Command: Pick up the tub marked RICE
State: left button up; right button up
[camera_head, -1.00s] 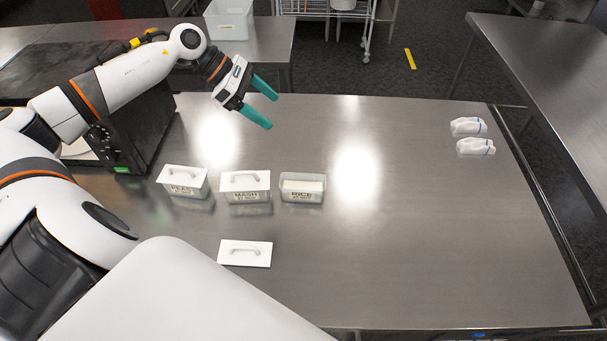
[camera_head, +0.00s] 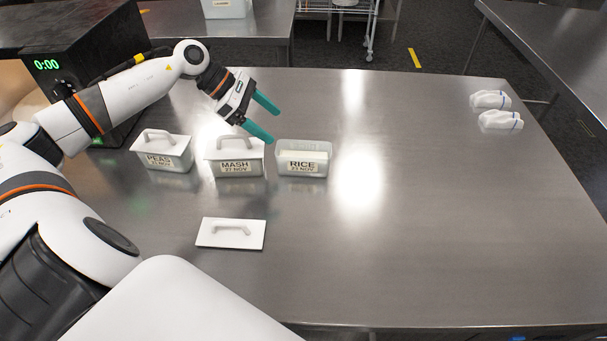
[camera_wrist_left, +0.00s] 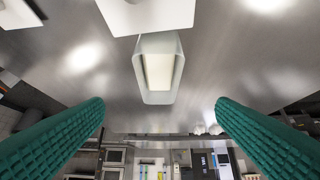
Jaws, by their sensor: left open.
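The RICE tub (camera_head: 302,165) is a clear, lidless container with white contents, standing upright on the steel table at the right end of a row of tubs. It also shows in the left wrist view (camera_wrist_left: 160,93), between the fingers but farther off. My left gripper (camera_head: 267,118) is open and empty, with green fingers, above the table just behind and left of the RICE tub, apart from it. My right gripper is not in view.
The lidded MASH tub (camera_head: 235,168) stands close to the left of the RICE tub, and the lidded PEAS tub (camera_head: 165,160) is farther left. A loose white lid (camera_head: 231,241) lies in front. White cloths (camera_head: 500,121) lie at the far right.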

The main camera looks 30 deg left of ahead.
aim_at(304, 156)
pick_arm(q)
jog(key=p+x, duration=0.2)
jog(key=x, duration=0.4)
jog(key=shift+d, duration=0.1)
jog(key=p+x, duration=0.3)
jog(key=x, duration=0.2)
jog(key=shift+s+d+f, duration=0.1)
jog(key=shift+f, duration=0.25)
jog(key=shift+d+f, duration=0.1)
jog(key=shift+f, duration=0.15)
jog(key=c, duration=1.2)
